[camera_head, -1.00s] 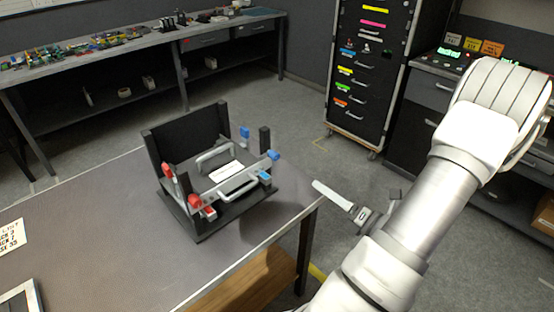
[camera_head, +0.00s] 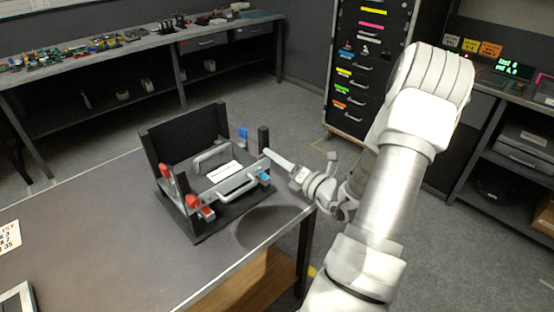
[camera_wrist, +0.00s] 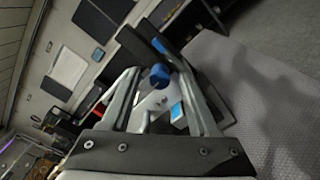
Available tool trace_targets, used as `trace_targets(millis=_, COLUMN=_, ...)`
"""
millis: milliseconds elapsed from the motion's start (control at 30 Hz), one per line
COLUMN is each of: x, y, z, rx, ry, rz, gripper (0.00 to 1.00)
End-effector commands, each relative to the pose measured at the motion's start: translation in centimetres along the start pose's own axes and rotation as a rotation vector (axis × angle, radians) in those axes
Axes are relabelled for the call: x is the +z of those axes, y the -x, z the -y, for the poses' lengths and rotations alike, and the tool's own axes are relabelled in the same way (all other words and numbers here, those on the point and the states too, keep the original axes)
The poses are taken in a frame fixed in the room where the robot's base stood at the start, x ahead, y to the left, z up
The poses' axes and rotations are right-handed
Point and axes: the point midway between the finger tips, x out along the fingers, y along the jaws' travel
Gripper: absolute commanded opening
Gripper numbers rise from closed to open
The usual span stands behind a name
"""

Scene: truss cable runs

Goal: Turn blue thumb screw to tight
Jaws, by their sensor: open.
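A black fixture (camera_head: 185,222) stands on the table near its right corner. The blue thumb screw (camera_wrist: 159,76) shows in the wrist view as a rounded knob at the near right end of the fixture; in the head view my gripper covers it. My gripper (camera_head: 267,152) reaches in from the right. In the wrist view my gripper (camera_wrist: 155,67) is open, its two fingers either side of the blue knob. Whether they touch it I cannot tell. A smaller blue block (camera_head: 264,178) sits just below, and it also shows in the wrist view (camera_wrist: 177,111).
Another blue piece (camera_head: 243,132) stands at the fixture's back right. Red knobs (camera_head: 192,201) are on its left side. A metal handle (camera_head: 237,189) crosses its front, and a black post (camera_head: 263,138) rises beside my fingers. The table (camera_head: 130,235) is clear in front.

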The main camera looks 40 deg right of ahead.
Motion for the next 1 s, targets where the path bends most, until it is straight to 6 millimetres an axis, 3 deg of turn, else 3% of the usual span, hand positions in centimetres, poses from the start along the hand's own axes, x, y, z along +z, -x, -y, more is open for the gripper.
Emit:
trace_targets(millis=267, x=-0.02, y=-0.22, z=-0.01, rx=0.000, ry=0.000, rz=0.000, gripper=0.60)
trace_targets(millis=633, x=-0.01, y=-0.19, z=-0.01, rx=0.001, ry=0.000, rz=0.000, gripper=0.00)
trace_targets(millis=1000, x=-0.04, y=-0.20, z=-0.01, rx=0.001, ry=0.022, rz=-0.001, gripper=0.00)
